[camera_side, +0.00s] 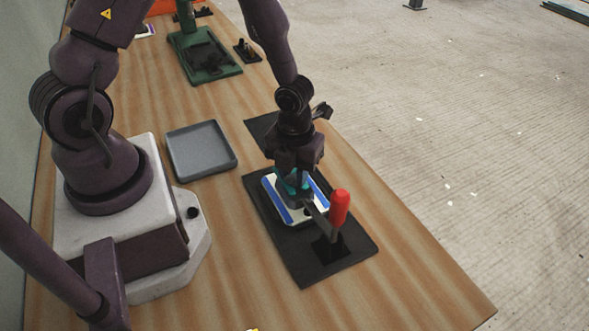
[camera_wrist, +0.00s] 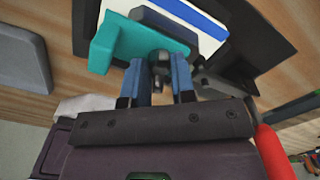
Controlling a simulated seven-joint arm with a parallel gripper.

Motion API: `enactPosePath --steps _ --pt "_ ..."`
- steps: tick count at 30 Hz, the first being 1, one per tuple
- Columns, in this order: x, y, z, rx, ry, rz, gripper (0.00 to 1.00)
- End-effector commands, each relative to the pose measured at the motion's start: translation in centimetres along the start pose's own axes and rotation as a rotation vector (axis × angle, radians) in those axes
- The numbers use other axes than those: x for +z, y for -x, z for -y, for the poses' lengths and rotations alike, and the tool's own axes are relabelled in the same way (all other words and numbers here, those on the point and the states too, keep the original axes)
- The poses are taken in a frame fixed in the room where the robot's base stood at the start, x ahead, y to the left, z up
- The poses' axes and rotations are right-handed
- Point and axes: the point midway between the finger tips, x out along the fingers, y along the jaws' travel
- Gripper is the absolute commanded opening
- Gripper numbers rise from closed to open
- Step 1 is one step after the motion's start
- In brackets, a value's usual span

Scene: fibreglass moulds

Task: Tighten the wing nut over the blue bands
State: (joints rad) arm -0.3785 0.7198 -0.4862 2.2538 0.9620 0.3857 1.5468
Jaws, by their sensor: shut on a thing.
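My gripper (camera_side: 293,176) points down over the mould on the black base plate (camera_side: 352,258). The mould is a white plate (camera_side: 309,216) with a blue band (camera_side: 274,201) along each long side. In the wrist view a blue band (camera_wrist: 196,16) and a teal block (camera_wrist: 120,42) lie just beyond the fingers. My gripper's blue-grey fingers (camera_wrist: 161,66) are shut on a small dark grey piece (camera_wrist: 160,76), which appears to be the wing nut. The fingers hide most of it. In the side view the gripper covers the nut.
A clamp with a red handle (camera_side: 340,207) stands close to the right of my gripper; its handle also shows in the wrist view (camera_wrist: 274,152). A grey tray (camera_side: 201,150) lies to the left. A green fixture (camera_side: 203,52) stands farther back. The front table is clear.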

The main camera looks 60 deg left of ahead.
Motion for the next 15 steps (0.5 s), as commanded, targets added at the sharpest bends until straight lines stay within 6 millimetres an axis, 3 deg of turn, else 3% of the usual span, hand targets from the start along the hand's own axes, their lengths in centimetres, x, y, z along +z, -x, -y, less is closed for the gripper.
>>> enactPosePath --steps 15 --pt "-0.01 -0.01 0.03 -0.001 -0.089 -0.001 0.01"
